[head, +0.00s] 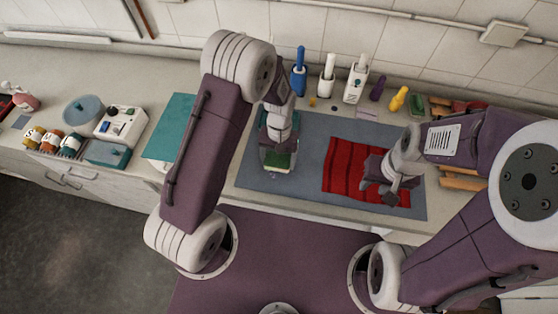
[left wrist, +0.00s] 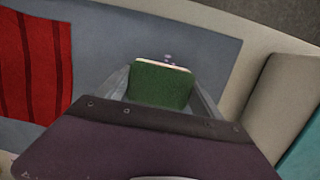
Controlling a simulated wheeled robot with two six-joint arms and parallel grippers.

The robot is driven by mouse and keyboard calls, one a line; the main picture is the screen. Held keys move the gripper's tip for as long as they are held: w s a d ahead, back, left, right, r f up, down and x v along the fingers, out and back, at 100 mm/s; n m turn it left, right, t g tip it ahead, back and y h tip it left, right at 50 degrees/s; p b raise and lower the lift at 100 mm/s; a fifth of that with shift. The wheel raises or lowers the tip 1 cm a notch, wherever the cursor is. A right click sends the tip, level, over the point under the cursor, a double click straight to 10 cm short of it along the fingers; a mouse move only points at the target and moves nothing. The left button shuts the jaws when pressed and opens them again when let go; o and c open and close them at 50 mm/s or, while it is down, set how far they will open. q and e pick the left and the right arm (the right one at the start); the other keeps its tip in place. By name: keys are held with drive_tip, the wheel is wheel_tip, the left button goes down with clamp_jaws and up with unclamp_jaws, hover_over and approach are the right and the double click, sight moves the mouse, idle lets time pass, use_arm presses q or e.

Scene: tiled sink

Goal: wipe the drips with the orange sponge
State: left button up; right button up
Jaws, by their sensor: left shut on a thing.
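My left gripper (head: 279,158) is shut on a block-like sponge (head: 281,161), held low over the grey-blue mat (head: 310,118). In the left wrist view the sponge (left wrist: 160,84) shows a green face and a pale edge; no orange shows on it. Small bluish spots (left wrist: 168,58) show just beyond its edge and may be drips. The surface under the sponge is hidden, and I cannot tell whether it touches the mat. My right gripper (head: 388,192) is above the red striped cloth (head: 345,165); its finger opening is unclear.
Blue (head: 299,72) and white bottles (head: 327,76) stand behind the mat, with purple and yellow items to their right. A teal board (head: 170,128) lies left of the mat. Orange-brown slats (head: 460,183) lie at right, partly behind my right arm. The mat between my grippers is mostly clear.

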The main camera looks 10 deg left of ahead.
sight(277, 161)
use_arm(q)
drive_tip(key=shift+a+r+p, duration=0.2)
drive_tip(key=shift+r+p, duration=0.45)
drive_tip(key=shift+r, duration=0.4)
drive_tip(key=shift+d+r+p, duration=0.2)
drive_tip(key=shift+r+p, duration=0.8)
drive_tip(key=shift+r, duration=0.15)
drive_tip(key=shift+r+p, duration=0.5)
drive_tip(key=shift+r, duration=0.15)
drive_tip(key=shift+a, duration=0.1)
drive_tip(key=shift+f, duration=0.1)
